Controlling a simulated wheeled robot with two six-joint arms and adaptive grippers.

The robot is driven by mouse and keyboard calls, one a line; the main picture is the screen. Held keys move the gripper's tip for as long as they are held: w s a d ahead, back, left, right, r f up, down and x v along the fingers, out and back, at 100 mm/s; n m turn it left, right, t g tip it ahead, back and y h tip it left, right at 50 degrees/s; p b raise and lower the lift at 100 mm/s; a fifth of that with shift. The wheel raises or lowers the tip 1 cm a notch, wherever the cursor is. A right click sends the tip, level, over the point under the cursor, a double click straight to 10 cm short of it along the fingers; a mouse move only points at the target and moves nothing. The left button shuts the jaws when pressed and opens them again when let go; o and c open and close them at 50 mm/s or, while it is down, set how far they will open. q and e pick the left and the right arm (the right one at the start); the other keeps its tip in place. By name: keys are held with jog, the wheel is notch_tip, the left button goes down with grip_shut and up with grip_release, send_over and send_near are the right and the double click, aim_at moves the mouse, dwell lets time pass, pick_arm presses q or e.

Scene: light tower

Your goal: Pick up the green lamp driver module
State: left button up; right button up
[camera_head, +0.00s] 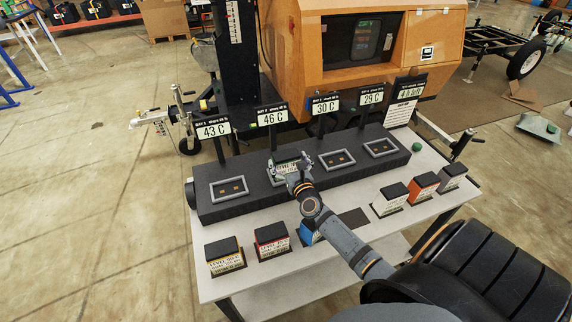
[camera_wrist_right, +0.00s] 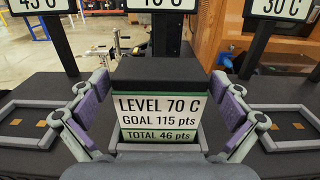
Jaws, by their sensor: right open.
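The green lamp driver module (camera_wrist_right: 160,112) has a black top and a white label with a green band reading "LEVEL 70 C", "GOAL 115 pts", "TOTAL 46 pts". In the head view the module (camera_head: 286,168) stands in the second bay from the left of the long black base (camera_head: 238,174), partly covered by my right gripper (camera_head: 293,175). In the wrist view the open fingers of my right gripper (camera_wrist_right: 160,128) stand to the left and right of the module, with narrow gaps beside it. My left gripper is not in view.
Other bays (camera_head: 229,188) in the base are empty. Modules with yellow (camera_head: 226,257), red (camera_head: 271,241), blue (camera_head: 310,233), white (camera_head: 390,200), orange (camera_head: 423,186) and purple-grey (camera_head: 452,178) colouring stand on the white table (camera_head: 275,278). Temperature signs (camera_head: 271,116) rise behind the bays.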

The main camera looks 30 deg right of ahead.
jog(key=shift+f+x, duration=0.2)
jog(key=shift+x, duration=0.7)
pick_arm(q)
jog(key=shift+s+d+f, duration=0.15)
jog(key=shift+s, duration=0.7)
pick_arm(e)
jog(key=shift+s+r, duration=0.1)
jog(key=shift+s, duration=0.1)
jog(key=shift+c, duration=1.2)
jog(key=c, duration=1.2)
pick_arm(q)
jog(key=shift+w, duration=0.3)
pick_arm(e)
jog(key=shift+r, duration=0.1)
